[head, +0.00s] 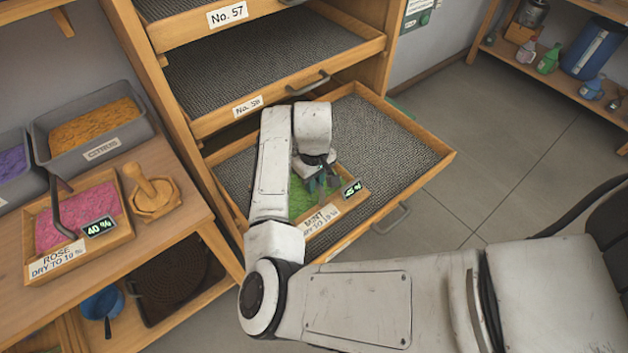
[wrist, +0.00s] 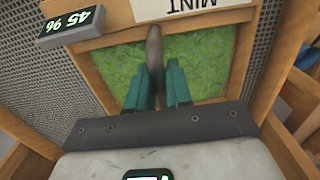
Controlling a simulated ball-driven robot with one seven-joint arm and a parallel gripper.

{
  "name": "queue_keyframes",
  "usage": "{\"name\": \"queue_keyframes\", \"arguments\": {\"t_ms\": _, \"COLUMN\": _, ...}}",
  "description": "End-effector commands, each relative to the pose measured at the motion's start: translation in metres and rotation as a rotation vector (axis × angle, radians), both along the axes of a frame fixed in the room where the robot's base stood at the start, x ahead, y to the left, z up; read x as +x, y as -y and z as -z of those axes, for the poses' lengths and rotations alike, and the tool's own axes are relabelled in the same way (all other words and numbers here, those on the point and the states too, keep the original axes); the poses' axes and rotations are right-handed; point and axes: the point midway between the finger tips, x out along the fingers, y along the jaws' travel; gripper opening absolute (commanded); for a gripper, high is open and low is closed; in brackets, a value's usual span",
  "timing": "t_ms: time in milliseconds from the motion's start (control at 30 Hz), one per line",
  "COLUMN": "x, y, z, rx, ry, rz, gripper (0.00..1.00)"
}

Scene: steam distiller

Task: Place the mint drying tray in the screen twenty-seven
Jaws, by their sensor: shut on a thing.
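The mint drying tray (head: 318,225) is a small wooden tray of green leaves with a MINT label and a 45 % display. In the head view it is over the mesh of the lowest pulled-out screen (head: 375,150), at its left and front part. I cannot tell whether it touches the mesh. My gripper (head: 322,186) is shut on the tray's dark handle. In the wrist view the green fingers (wrist: 158,85) are either side of the handle (wrist: 154,48), with the leaves (wrist: 205,60) below. My arm hides part of the tray and screen. No number shows on this screen.
Above it are a screen (head: 247,106) whose label seems to read No. 58 and one marked No. 57 (head: 227,14). At left, a bench holds the rose tray (head: 60,255), a citrus bin (head: 100,150) and a wooden press (head: 150,190). Bare screen lies right of the tray.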

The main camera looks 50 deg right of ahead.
Motion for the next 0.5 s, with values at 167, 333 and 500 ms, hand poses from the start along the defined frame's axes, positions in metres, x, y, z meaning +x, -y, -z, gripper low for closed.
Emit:
{"name": "queue_keyframes", "arguments": {"t_ms": 167, "x": 0.0001, "y": 0.0, "z": 0.0021, "rx": 0.0, "ry": 0.0, "rz": 0.0, "gripper": 0.24}}
{"name": "queue_keyframes", "arguments": {"t_ms": 333, "x": 0.0001, "y": 0.0, "z": 0.002, "rx": 0.0, "ry": 0.0, "rz": 0.0, "gripper": 0.4}}
{"name": "queue_keyframes", "arguments": {"t_ms": 500, "x": 0.0001, "y": 0.0001, "z": 0.0019, "rx": 0.0, "ry": 0.0, "rz": 0.0, "gripper": 0.45}}
